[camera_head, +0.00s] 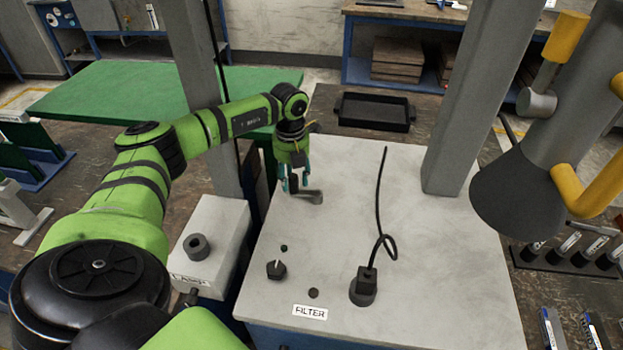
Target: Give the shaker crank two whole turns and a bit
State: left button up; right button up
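My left gripper (293,184) points down over the far left part of the pale bench top. A small grey piece (313,196), which looks like the shaker crank, lies right at its fingertips and sticks out to the right. The gripper hides part of this piece. The teal fingers show a little apart, but I cannot tell whether they are closed on the piece. No label for the shaker shows. My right gripper is not in view.
The pale bench top (445,290) carries a FILTER label (310,312), a black knob (276,269) and a black socket with an upright cable (380,215). A LAMP box (215,235) stands left. A grey post (470,110) and a microscope head (520,195) with yellow handles stand right.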

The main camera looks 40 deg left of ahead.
pick_arm(q)
notch_tip(320, 180, up, 5)
jog(key=p, duration=0.4)
jog(key=shift+r, duration=1.5)
